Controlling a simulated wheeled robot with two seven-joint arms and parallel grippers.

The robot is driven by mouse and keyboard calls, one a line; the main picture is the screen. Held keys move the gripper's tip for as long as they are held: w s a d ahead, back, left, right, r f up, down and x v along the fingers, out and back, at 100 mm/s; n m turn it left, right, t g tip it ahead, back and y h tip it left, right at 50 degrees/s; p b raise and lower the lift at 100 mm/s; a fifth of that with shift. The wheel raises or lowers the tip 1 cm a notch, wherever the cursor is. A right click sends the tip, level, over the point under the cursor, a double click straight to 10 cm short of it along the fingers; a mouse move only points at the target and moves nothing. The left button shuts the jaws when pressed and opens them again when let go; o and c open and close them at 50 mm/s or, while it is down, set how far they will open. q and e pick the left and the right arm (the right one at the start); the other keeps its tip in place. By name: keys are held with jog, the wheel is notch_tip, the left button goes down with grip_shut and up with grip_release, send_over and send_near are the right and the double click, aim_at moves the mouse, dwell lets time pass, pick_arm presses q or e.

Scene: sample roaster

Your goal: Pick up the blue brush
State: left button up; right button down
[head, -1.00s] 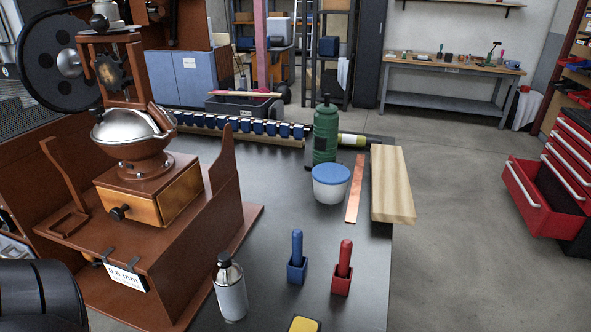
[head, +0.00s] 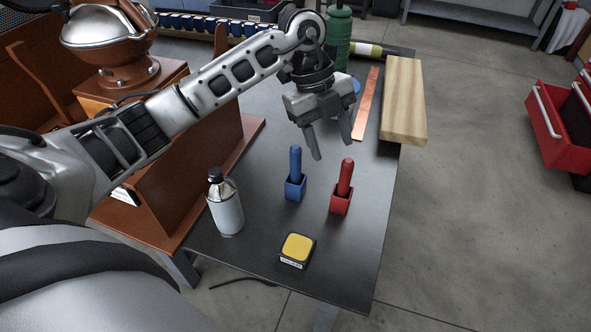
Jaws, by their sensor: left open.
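The blue brush (head: 295,160) stands upright in a small blue square holder (head: 295,189) on the dark table. A red brush (head: 346,176) stands in a matching red holder (head: 341,203) just to its right. My left gripper (head: 331,148) reaches in from the left, jaws open and pointing down. It is empty and hangs above and a little beyond the two brushes, apart from both. My right gripper is out of view.
A silver bottle (head: 225,205) stands left of the brushes. A yellow-topped block (head: 297,249) lies near the front. A wooden board (head: 404,103), a copper strip (head: 366,106) and a green canister (head: 338,38) are behind. The brown roaster (head: 200,170) stands at left.

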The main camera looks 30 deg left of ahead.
pick_arm(q)
jog(key=w+a+r+n+y, duration=0.1)
jog(key=a+r+n+y, duration=0.25)
jog(key=a, duration=0.55)
send_near(296, 158)
jog(key=shift+y, duration=0.35)
notch_tip(296, 158, down, 5)
jog(key=shift+w+a+f, duration=0.1)
jog(key=shift+a+f, duration=0.05)
jog(key=shift+f, duration=0.1)
jog(key=shift+w+f, duration=0.2)
jog(key=shift+f, duration=1.3)
jog(key=shift+w+f, duration=0.15)
jog(key=shift+f, duration=1.4)
jog(key=c, duration=1.1)
